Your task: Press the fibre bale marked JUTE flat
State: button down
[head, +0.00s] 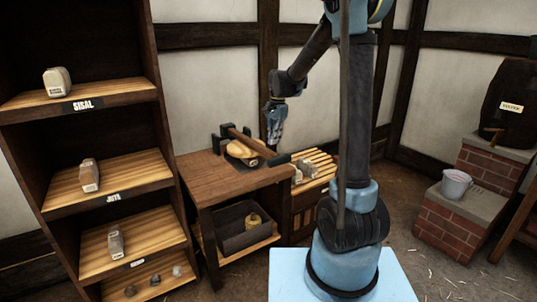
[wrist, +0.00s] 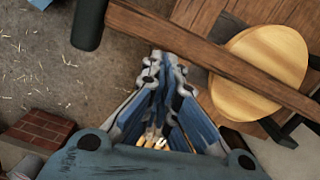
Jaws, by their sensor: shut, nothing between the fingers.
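A press stands on the wooden bench (head: 200,171), with a long wooden lever (head: 247,143) that also crosses the wrist view (wrist: 215,60). The lever has a dark grip (wrist: 90,22) at its end. Under the lever is a round pale wooden plate (wrist: 262,72), also in the head view (head: 238,149). I cannot tell whether a bale lies beneath it. A small wrapped bale (head: 89,175) stands on the shelf whose small label seems to read JUTE. My gripper (head: 274,142) is shut and empty, pointing down beside the lever near its grip end; contact cannot be told.
The shelf unit at left holds another bale (head: 57,82) above the SISAL label and one (head: 115,242) lower down. A slatted rack (head: 322,160) with grey pieces adjoins the bench. A dark bin (head: 245,232) sits below. A bucket (head: 456,184) stands on bricks at right.

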notch_tip(320, 180, up, 8)
jog(key=shift+s, duration=0.3)
jog(key=shift+f, duration=0.1)
jog(key=s+d+f+n+t, duration=0.1)
jog(key=s+d+n, duration=0.2)
jog(key=s+d, duration=0.5)
jog(key=s+d+f+n+t, duration=0.15)
jog(key=s+d, duration=0.35)
jog(key=s, duration=0.6)
jog(key=s+d+f+n, duration=0.2)
jog(key=s+f, duration=0.3)
jog(key=s, duration=0.2)
jog(key=s+d+f+n, duration=0.3)
jog(key=s+f, duration=0.2)
jog(key=s, duration=0.2)
jog(key=shift+s+d+f+h, duration=0.2)
jog(key=shift+d+h, duration=0.1)
jog(key=shift+h, duration=0.1)
jog(key=shift+t, duration=0.25)
